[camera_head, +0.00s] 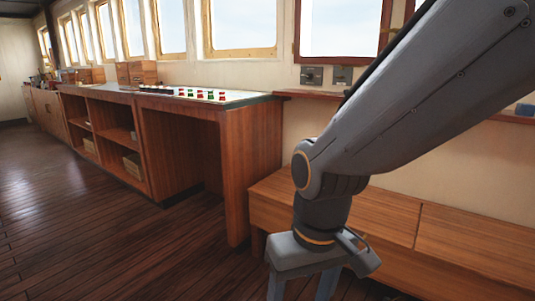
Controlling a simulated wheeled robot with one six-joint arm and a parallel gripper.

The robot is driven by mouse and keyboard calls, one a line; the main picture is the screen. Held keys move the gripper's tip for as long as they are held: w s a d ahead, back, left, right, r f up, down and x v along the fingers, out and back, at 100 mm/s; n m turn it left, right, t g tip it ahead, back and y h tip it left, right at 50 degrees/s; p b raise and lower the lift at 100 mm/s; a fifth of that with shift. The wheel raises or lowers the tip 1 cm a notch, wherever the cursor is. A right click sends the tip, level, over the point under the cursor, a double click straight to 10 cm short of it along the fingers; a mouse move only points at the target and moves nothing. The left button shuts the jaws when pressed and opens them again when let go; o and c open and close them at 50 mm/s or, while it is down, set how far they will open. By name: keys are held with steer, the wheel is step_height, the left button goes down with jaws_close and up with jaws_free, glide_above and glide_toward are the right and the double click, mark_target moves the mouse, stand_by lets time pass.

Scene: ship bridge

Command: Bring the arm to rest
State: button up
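My arm comes in from the upper right and reaches down to the middle of the bottom edge. My gripper (302,288) hangs from it, pointing down, in front of the low wooden bench. Its two fingers stand apart with floor showing between them, so it looks open. The fingertips are cut off by the bottom edge. No object shows in the visible part of the gripper.
A wooden console (262,150) with open shelves runs along the wall under the windows, with red and green pieces (208,95) on top. A low wooden bench (395,215) stands at right behind my arm. The wooden floor (60,220) at left is clear.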

steer(key=s+d+r+m+p, duration=0.1)
steer(key=d+r+m+p, duration=0.1)
steer(key=d+r+p, duration=0.5)
steer(key=s+d+r+m+h+p, duration=0.1)
steer(key=d+r+m+p, duration=0.1)
steer(key=d+r+p, duration=0.5)
step_height(320, 180, up, 4)
steer(key=p, duration=0.8)
steer(key=shift+s, duration=0.15)
steer(key=shift+f, duration=0.1)
